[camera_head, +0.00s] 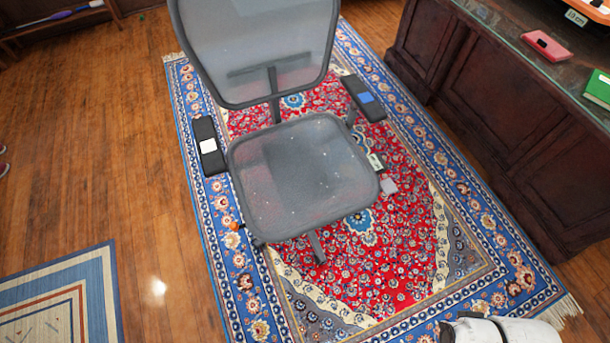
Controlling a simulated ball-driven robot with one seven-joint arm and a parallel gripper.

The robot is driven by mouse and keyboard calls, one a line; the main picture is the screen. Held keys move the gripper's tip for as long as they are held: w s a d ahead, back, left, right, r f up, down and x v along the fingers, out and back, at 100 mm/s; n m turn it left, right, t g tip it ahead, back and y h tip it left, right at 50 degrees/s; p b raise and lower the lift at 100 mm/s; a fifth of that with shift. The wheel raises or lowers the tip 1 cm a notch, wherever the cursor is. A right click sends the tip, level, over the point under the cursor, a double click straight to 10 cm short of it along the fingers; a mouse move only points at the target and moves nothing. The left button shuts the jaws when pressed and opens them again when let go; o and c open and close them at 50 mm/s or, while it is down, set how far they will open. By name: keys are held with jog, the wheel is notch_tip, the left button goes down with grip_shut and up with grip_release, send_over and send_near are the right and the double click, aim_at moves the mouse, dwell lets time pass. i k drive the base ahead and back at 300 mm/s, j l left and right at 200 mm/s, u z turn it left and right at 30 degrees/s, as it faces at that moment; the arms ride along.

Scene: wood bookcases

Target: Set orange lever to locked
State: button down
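A grey mesh office chair (300,175) stands on a patterned rug, with its back at the top of the view. A small orange lever end (235,226) shows low at the left of the seat, near its front left corner. It is too small to tell its exact setting. A light grey paddle (389,186) sticks out under the right edge of the seat. White parts of my arm show at the bottom right edge, well apart from the chair. The fingers of my gripper are not seen.
The red and blue rug (400,270) lies under the chair. A dark wood desk (510,120) stands at the right, with a red box (546,45) and a green book (598,88) on it. Bare wood floor (110,150) is clear at the left, beside another rug (60,300).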

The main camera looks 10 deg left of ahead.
aim_at(234, 226)
jog(key=u, duration=0.95)
